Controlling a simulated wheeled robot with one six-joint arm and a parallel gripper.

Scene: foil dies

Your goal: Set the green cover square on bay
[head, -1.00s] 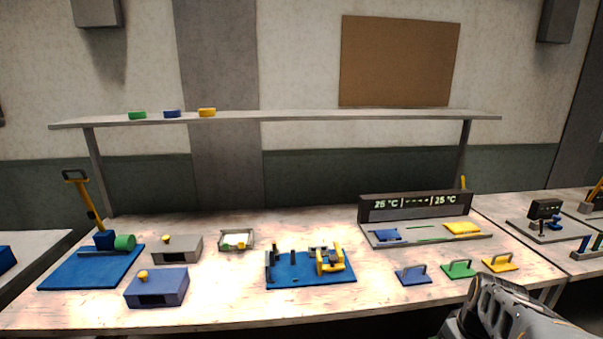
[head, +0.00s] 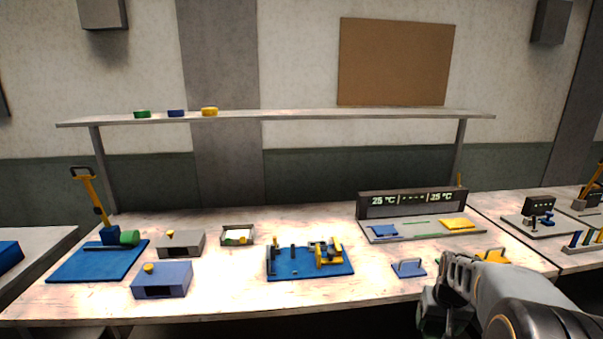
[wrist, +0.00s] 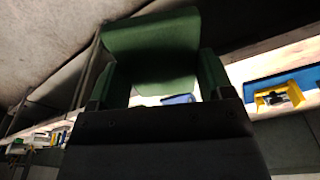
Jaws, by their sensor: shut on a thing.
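My gripper (head: 442,300) is at the lower right of the head view, in front of the table's front edge. In the wrist view my gripper (wrist: 155,88) is shut on the green cover (wrist: 152,45), whose broad green plate shows beyond the fingers. The cover's handle is hidden there, and the arm mostly hides the cover in the head view. The bay unit (head: 395,239) stands at the back right under a display reading 25 °C on both sides. A blue plate (head: 383,231) lies at its left and a yellow plate (head: 457,223) at its right, with a green-marked bay (head: 418,235) between them.
A blue handled cover (head: 408,268) and a yellow handled cover (head: 492,256) are on the table near the gripper. A blue fixture (head: 285,272) stands mid-table. A shelf (head: 330,115) spans above the table.

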